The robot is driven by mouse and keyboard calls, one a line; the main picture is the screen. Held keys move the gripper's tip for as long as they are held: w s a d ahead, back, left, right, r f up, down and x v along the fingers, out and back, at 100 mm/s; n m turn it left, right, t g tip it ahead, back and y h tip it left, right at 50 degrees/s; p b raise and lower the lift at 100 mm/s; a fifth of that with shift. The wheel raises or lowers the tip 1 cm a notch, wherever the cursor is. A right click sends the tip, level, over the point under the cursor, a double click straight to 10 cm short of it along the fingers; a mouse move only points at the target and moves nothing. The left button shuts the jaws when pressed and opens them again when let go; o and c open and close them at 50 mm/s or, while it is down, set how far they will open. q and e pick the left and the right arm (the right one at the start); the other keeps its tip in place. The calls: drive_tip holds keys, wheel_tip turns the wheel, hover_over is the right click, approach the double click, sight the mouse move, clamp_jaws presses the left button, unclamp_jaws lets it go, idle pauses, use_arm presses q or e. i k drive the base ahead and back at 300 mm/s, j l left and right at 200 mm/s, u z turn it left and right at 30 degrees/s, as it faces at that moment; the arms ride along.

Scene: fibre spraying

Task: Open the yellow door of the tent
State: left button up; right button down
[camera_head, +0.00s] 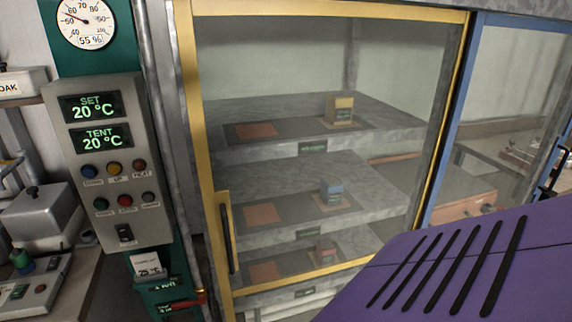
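The yellow door (198,125) of the tent fills the middle of the head view. It has a yellow frame around a clear pane and appears closed. Its dark upright handle (228,239) sits on a yellow plate low on the door's left side. Neither of my grippers shows in this view, and nothing is seen touching the handle. The door's lower right part is hidden.
A blue-framed door (449,130) adjoins at right. A control panel (107,160) stands left, beside a bench with a grey metal box (40,217).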

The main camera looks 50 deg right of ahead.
sight(213, 199)
drive_tip(key=z, duration=1.2)
